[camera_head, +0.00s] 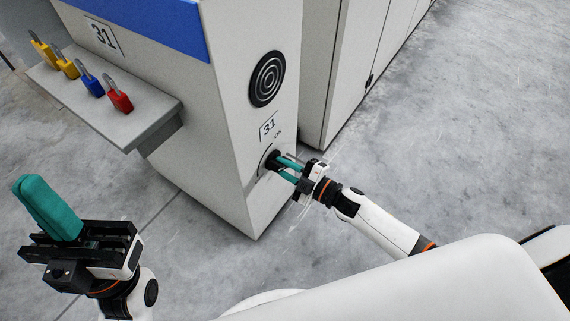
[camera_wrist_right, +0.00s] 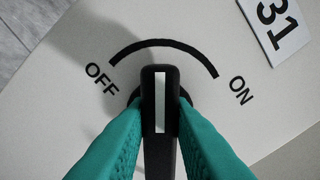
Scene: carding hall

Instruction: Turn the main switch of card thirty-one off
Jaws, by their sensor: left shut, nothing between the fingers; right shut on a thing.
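The main switch is a black knob with a white pointer line, seen in the right wrist view (camera_wrist_right: 160,100) and on the side of the card cabinet (camera_head: 222,130) marked 31. The pointer stands about midway along the black arc between OFF, on the left, and ON, on the right. My right gripper (camera_head: 281,168) is shut on the knob, one teal finger on each side; they also fill the lower right wrist view (camera_wrist_right: 158,130). My left gripper (camera_head: 35,188) is shut and empty, in the open at the lower left, away from the cabinet.
A shelf (camera_head: 118,128) juts from the cabinet's front, bearing two yellow padlocks, a blue padlock (camera_head: 90,84) and a red padlock (camera_head: 118,97). A round black grille (camera_head: 267,79) sits above the switch. Other grey cabinets (camera_head: 345,60) stand behind. The concrete floor at right is clear.

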